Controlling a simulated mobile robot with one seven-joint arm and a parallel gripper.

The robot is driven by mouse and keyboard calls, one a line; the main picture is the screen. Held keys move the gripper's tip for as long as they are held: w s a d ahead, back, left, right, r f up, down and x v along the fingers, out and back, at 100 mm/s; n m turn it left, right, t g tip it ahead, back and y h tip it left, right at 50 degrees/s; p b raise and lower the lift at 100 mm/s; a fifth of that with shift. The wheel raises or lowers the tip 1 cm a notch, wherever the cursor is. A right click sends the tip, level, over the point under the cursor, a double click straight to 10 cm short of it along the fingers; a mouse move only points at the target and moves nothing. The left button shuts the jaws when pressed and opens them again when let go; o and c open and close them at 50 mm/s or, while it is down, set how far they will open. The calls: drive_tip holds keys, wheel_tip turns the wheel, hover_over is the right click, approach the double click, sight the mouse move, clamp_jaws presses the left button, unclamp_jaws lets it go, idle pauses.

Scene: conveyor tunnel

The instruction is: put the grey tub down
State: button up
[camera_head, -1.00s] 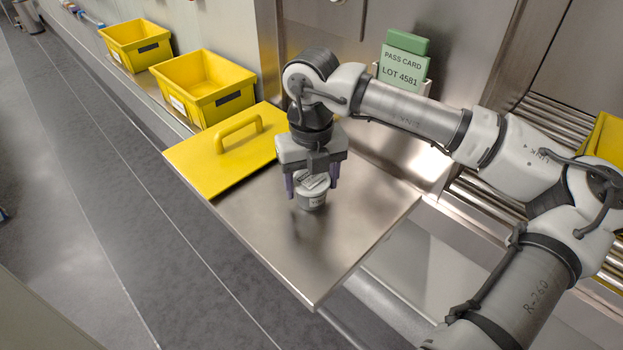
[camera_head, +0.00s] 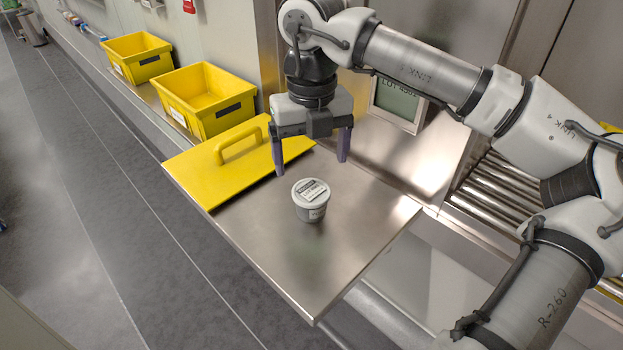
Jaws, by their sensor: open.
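The grey tub (camera_head: 311,213) stands upright on the bare part of the steel table (camera_head: 270,262). It has a pale lid with a printed label on top and a small label on its side. My gripper (camera_head: 312,168) is open and empty, above and behind the tub. Its two purple fingers are wide apart and clear of the tub. The tub is fully in view.
A yellow lid with a handle (camera_head: 205,180) lies on the table's left side. Two yellow bins, a near one (camera_head: 203,121) and a far one (camera_head: 145,73), stand beyond it. A roller conveyor (camera_head: 500,188) is at right. The table's front is clear.

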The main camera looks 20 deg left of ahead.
drive_tip(key=shift+r, duration=1.75)
